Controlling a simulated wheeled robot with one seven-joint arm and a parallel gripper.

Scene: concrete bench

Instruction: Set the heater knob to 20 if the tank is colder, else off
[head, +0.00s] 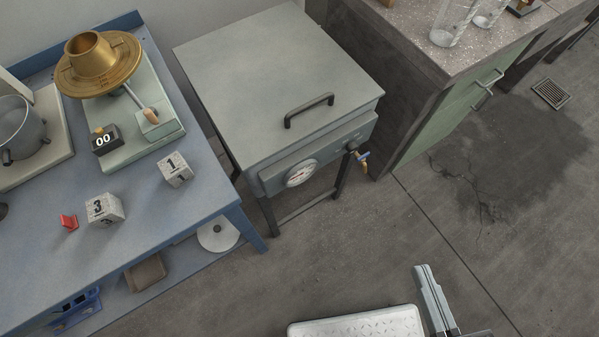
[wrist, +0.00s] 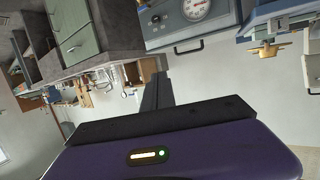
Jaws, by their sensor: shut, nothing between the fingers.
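The grey tank (head: 280,70) stands beside the blue bench, its lid shut. Its front panel carries a round white dial gauge (head: 301,173), whose reading is too small to make out. A small dark knob (head: 352,146) sits at the right end of the panel; its setting is not legible. The wrist view shows the gauge (wrist: 196,9) and the knob (wrist: 157,18) upside down at the top edge. My gripper (wrist: 158,78) shows in the wrist view with its dark fingers together, empty, and apart from the tank.
The blue bench (head: 140,225) at left holds a brass part, numbered blocks and a pot. A brass valve with a blue handle (head: 362,158) is below the knob. A stone-topped counter (head: 440,20) stands to the right. Open concrete floor (head: 400,240) lies before the tank.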

